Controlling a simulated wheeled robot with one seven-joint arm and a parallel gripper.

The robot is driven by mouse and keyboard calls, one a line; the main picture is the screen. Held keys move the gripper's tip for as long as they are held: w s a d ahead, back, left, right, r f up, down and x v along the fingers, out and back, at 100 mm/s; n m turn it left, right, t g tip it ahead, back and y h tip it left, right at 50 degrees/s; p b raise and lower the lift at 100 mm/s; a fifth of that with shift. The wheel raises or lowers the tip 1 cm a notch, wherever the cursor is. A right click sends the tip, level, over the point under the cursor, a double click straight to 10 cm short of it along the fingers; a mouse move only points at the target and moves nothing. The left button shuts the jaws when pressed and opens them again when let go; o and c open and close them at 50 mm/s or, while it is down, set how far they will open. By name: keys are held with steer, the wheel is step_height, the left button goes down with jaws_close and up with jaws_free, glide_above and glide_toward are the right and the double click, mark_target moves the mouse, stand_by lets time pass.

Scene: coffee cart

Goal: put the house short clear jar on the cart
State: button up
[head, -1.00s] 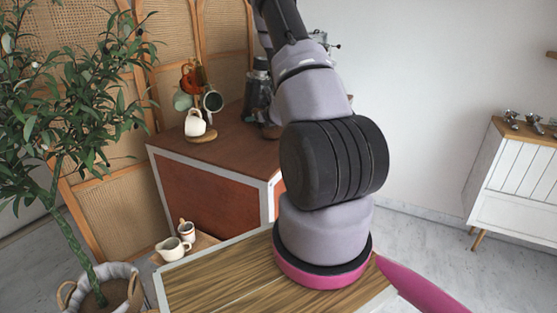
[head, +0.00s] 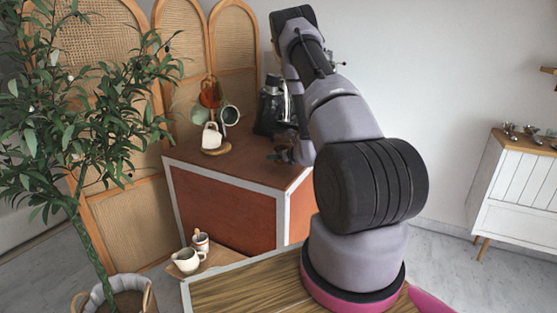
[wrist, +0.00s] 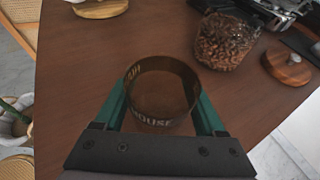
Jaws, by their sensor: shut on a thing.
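In the wrist view, my gripper (wrist: 162,103) is shut on the house short clear jar (wrist: 158,122), one green finger on each side. The jar is see-through, looks empty and shows the lettering "HOUSE". It is over the brown top of the cart (wrist: 90,62); I cannot tell whether it touches the top. In the head view, the cart (head: 225,160) stands beyond the wooden counter, and my arm reaches over it.
A jar of coffee beans (wrist: 224,42) and a round wooden lid (wrist: 287,68) lie ahead to the right. A mug stand (head: 218,150) is at the cart's far left. A dark grinder (head: 270,105) stands at the back. Bare top surrounds the held jar on the left.

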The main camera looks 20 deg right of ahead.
steer(key=shift+f, duration=0.8)
steer(key=o, duration=1.6)
steer(key=shift+f, duration=0.15)
steer(key=shift+c, duration=0.2)
